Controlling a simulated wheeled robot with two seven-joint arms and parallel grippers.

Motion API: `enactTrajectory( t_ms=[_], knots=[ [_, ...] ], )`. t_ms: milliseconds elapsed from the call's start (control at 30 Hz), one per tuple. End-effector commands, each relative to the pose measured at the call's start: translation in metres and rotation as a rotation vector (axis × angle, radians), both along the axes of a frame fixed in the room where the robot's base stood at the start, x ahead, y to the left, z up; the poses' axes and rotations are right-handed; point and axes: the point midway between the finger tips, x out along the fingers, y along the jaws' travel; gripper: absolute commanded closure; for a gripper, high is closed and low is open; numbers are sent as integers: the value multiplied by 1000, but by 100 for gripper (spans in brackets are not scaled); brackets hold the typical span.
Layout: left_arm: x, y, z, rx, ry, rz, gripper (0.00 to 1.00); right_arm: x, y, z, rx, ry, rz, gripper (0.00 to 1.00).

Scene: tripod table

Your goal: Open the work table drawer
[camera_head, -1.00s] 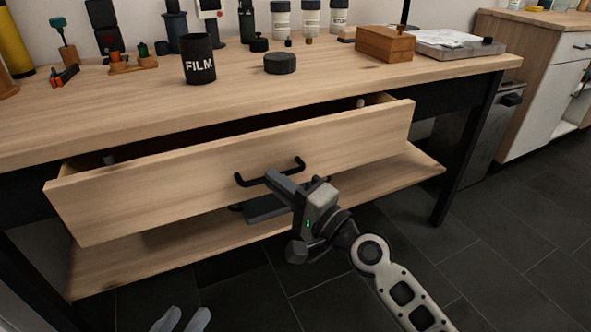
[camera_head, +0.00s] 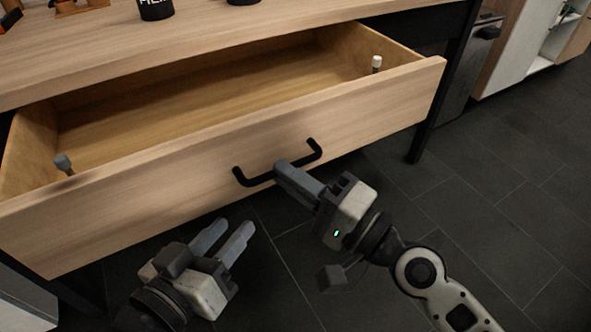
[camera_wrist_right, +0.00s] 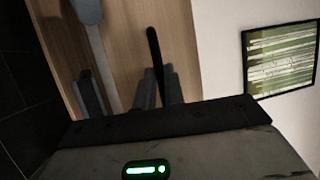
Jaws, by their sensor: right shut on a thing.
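The work table drawer (camera_head: 250,135) stands pulled well out of the wooden table (camera_head: 230,45), and its inside shows. Its black bar handle (camera_head: 314,152) is on the front panel. My right gripper (camera_head: 284,170) is shut on this handle near its middle. In the right wrist view the dark handle (camera_wrist_right: 154,50) runs between the fingers, against the wooden front. My left gripper (camera_head: 230,232) is below and in front of the drawer, its two fingers apart, empty and not touching the drawer.
A black container (camera_head: 156,8) stands on the tabletop. Dark tiled floor (camera_head: 500,180) is clear at right.

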Motion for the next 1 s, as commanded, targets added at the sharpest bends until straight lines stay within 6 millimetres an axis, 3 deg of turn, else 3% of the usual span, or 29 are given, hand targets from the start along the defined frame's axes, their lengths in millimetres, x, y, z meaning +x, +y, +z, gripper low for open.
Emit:
enactTrajectory(
  t_ms=[233, 333, 800, 1000],
  knots=[
    [0, 0, 0, 0, -2, -1, 64, 1, -1, 0, -1, -1, -4, 100],
    [0, 0, 0, 1, -2, -1, 64, 1, -1, 0, -1, -1, -4, 68],
    [0, 0, -2, 9, -1, -6, 64, 0, -1, 0, 0, 0, -1, 68],
    [-1, -2, -12, -27, 7, -12, 64, -4, -9, -8, -1, 0, 12, 68]
  ],
)
